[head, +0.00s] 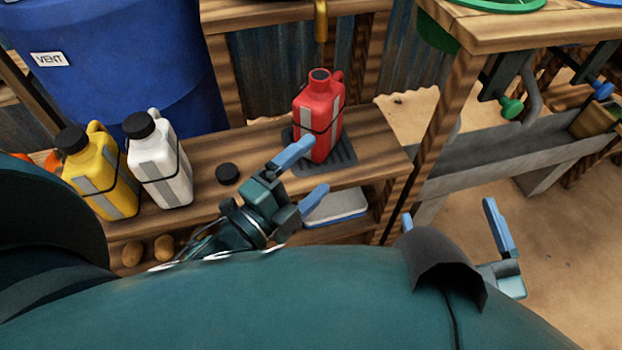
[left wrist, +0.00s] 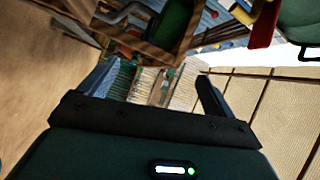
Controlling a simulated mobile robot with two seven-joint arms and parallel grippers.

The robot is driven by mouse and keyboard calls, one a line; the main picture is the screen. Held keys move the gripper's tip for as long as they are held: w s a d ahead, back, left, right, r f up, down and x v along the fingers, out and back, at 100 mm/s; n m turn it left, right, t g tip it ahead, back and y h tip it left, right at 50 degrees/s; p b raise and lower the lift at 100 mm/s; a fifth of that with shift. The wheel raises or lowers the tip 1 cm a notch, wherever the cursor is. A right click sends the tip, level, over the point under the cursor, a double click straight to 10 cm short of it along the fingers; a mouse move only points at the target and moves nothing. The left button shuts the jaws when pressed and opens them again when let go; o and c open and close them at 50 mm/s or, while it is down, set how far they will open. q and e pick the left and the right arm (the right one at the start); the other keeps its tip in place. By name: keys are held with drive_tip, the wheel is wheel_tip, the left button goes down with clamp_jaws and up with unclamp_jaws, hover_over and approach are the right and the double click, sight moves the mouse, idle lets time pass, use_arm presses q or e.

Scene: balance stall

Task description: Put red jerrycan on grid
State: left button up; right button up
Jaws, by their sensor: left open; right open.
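The red jerrycan (head: 317,117) stands upright on the dark grid (head: 341,160) on the wooden bench in the head view. Its mouth is open, with no cap on it. My left gripper (head: 308,170) is open and empty just in front of the can, with one blue finger close to the can's lower left side. I cannot tell whether that finger touches it. My right gripper (head: 455,228) is open and empty at the lower right, away from the bench, partly hidden by my own body. In the left wrist view the left fingers (left wrist: 155,85) are spread with nothing between them.
A black cap (head: 228,173) lies on the bench (head: 205,150). A white jerrycan (head: 160,165) and a yellow jerrycan (head: 97,180) stand at left. A brass tap (head: 321,20) hangs above the red can. A blue VENT barrel (head: 130,65) stands behind. A tray (head: 337,207) sits on the lower shelf.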

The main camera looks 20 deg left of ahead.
use_arm(q)
drive_tip(key=s+r+n, duration=0.1)
drive_tip(key=n, duration=0.3)
drive_tip(key=s+d+r+n, duration=0.1)
drive_tip(key=n, duration=0.3)
drive_tip(key=s+d+r+n+h, duration=0.1)
drive_tip(key=s+n, duration=0.1)
drive_tip(key=n, duration=0.2)
drive_tip(key=shift+r+n+t, duration=0.1)
drive_tip(key=shift+n+t, duration=0.2)
drive_tip(key=shift+t, duration=0.1)
